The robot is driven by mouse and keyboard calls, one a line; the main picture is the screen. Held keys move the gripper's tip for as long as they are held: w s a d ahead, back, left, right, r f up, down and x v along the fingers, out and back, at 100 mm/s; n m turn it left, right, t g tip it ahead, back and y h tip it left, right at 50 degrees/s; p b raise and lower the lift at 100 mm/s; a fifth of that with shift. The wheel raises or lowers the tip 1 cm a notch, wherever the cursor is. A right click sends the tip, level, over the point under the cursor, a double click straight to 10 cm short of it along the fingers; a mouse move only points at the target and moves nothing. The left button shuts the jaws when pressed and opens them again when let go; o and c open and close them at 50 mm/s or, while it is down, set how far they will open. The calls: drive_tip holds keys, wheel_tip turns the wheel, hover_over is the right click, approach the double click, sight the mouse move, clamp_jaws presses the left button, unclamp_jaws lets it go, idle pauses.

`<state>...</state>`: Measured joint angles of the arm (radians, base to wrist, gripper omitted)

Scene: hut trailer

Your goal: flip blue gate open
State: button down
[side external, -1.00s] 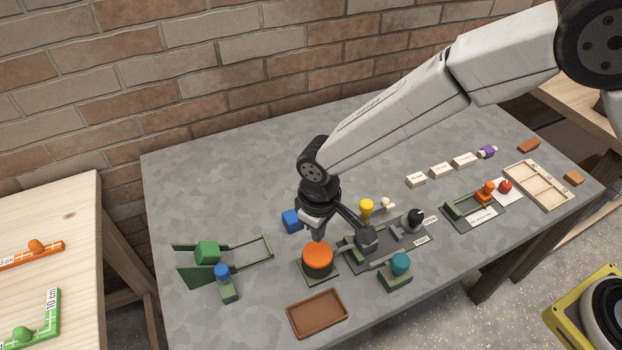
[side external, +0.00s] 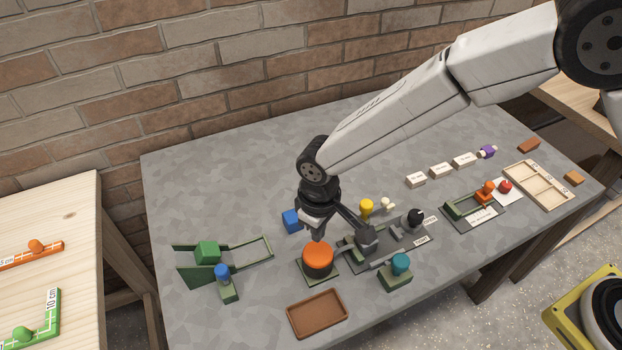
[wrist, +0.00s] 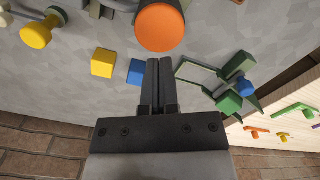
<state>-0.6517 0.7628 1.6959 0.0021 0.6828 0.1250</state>
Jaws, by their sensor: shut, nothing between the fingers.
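The blue-knobbed gate (side external: 222,272) stands on a small green base beside the front of the green ramp frame (side external: 195,277). Its blue knob (wrist: 244,87) also shows in the wrist view, at the right. A green block (side external: 207,252) sits on the ramp, behind the gate in the side view. My gripper (side external: 318,238) is shut and empty. It is just behind the orange round button (side external: 318,258), to the right of the ramp and clear of the gate. In the wrist view my gripper (wrist: 161,62) points toward the button.
A blue cube (side external: 292,220) lies close left of my gripper. A yellow cube (wrist: 104,63) shows in the wrist view. Levers on a dark base (side external: 390,262) and a teal-knobbed piece (side external: 398,274) stand to the right. A brown tray (side external: 317,313) is in front. The back left table is clear.

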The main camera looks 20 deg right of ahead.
drive_tip(key=shift+w, duration=0.1)
drive_tip(key=shift+w+a+f+n+g+y, duration=0.1)
drive_tip(key=shift+w+a+n+g+y, duration=0.25)
drive_tip(key=shift+w+a, duration=0.35)
drive_tip(key=w+a+r+n+g+y, duration=0.1)
drive_tip(key=w+a+r+n+y, duration=0.1)
drive_tip(key=w+a+n+y, duration=0.3)
drive_tip(key=shift+w+a+r+y, duration=0.25)
drive_tip(key=shift+w+a+y, duration=0.45)
drive_tip(key=shift+w, duration=1.35)
drive_tip(key=shift+n, duration=0.25)
approach(219, 262)
wheel_tip(219, 262, down, 4)
drive_tip(key=shift+w+a+r, duration=0.1)
drive_tip(key=shift+w+r, duration=0.05)
drive_tip(key=shift+s+a, duration=0.6)
drive_tip(key=shift+s, duration=0.05)
drive_tip(key=shift+s+a, duration=0.7)
drive_tip(key=shift+s, duration=0.3)
drive_tip(key=shift+s, duration=0.1)
